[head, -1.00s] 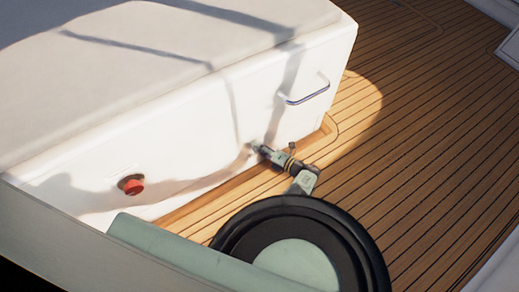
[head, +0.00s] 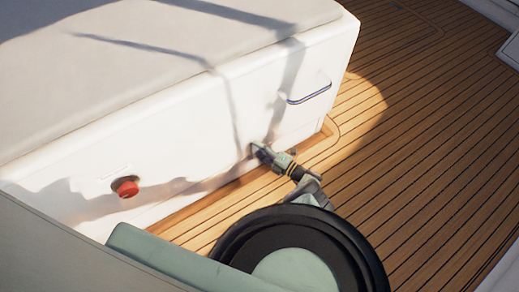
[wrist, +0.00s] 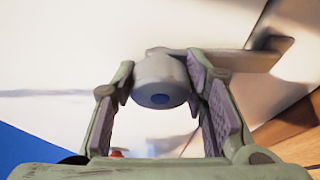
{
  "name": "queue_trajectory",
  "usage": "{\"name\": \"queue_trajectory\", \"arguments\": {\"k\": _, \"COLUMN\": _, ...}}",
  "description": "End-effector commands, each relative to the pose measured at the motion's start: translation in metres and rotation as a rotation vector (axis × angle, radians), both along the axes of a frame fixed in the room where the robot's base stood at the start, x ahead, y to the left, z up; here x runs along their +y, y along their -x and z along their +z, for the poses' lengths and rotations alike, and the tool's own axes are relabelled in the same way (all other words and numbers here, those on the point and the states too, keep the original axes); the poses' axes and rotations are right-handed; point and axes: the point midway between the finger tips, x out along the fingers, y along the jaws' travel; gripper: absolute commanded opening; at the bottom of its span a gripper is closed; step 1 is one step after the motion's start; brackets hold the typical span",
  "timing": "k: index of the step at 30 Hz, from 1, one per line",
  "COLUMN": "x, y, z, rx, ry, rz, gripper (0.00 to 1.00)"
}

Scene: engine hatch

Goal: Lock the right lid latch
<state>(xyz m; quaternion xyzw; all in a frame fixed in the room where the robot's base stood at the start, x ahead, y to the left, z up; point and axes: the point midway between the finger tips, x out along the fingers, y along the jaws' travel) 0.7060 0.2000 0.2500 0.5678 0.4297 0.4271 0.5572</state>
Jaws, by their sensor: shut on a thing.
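The right lid latch (wrist: 160,82) shows in the wrist view as a grey round hub with a flat lever reaching to the right, against the white hatch side. My gripper (wrist: 162,92) is shut on the latch hub, with one finger pad on each side of it. In the head view my gripper (head: 258,149) is at the white hatch front (head: 190,130), low and below the rail handle. The latch itself is too small and too covered by my gripper to make out there.
A red knob (head: 127,188) sits on the hatch front to the left. A metal rail handle (head: 310,94) is above and right of my gripper. Wooden deck (head: 420,150) lies open to the right, with a wooden ledge along the hatch base.

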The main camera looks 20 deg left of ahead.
Motion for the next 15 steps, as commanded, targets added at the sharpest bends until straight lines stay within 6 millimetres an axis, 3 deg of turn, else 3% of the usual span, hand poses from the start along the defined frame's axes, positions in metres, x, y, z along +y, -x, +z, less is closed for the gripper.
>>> {"name": "queue_trajectory", "arguments": {"k": 5, "x": 0.0001, "y": -0.0005, "z": 0.0002, "rx": 0.001, "ry": 0.000, "rz": -0.001, "gripper": 0.12}}
{"name": "queue_trajectory", "arguments": {"k": 6, "x": 0.0001, "y": -0.0005, "z": 0.0001, "rx": 0.001, "ry": 0.000, "rz": -0.001, "gripper": 0.41}}
{"name": "queue_trajectory", "arguments": {"k": 15, "x": 0.0000, "y": -0.0003, "z": 0.0001, "rx": 0.000, "ry": 0.000, "rz": -0.001, "gripper": 0.61}}
